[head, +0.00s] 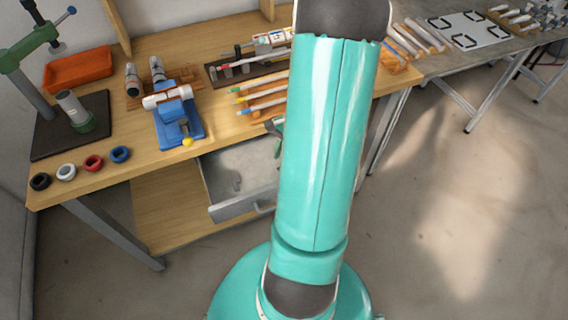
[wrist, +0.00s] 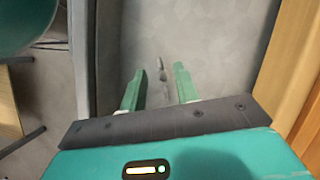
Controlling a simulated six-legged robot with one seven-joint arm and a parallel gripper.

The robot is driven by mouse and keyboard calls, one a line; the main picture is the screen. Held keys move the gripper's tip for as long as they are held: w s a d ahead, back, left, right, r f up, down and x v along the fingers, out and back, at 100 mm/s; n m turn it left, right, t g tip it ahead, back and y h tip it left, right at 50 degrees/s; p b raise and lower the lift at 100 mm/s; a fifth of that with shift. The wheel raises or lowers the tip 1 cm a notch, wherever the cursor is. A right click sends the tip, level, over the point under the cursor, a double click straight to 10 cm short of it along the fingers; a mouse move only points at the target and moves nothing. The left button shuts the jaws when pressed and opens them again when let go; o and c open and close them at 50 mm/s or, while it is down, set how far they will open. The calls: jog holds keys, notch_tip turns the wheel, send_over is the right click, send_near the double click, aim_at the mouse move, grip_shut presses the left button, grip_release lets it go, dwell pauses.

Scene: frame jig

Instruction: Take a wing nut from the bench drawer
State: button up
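The bench drawer (head: 228,212) is pulled open under the wooden bench, and its grey inside shows. A few small grey pieces (head: 236,184) lie on its floor; they look like wing nuts but are too small to be sure. In the wrist view the small grey pieces (wrist: 162,75) lie in a short line on the drawer floor (wrist: 215,45). My gripper (wrist: 159,72) is open and empty, its two green fingers pointing down into the drawer on either side of that line. The height above the floor is unclear. In the head view my arm hides most of the gripper.
The drawer wall (wrist: 83,60) runs close on the left in the wrist view, and the wooden bench edge (wrist: 298,70) is on the right. A blue fixture (head: 180,120), coloured rings (head: 93,162) and a green press (head: 30,55) stand on the bench above.

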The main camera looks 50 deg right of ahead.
jog(key=x, duration=0.2)
jog(key=shift+a+f, duration=0.1)
jog(key=shift+f, duration=0.2)
grip_shut()
jog(key=shift+r, duration=0.15)
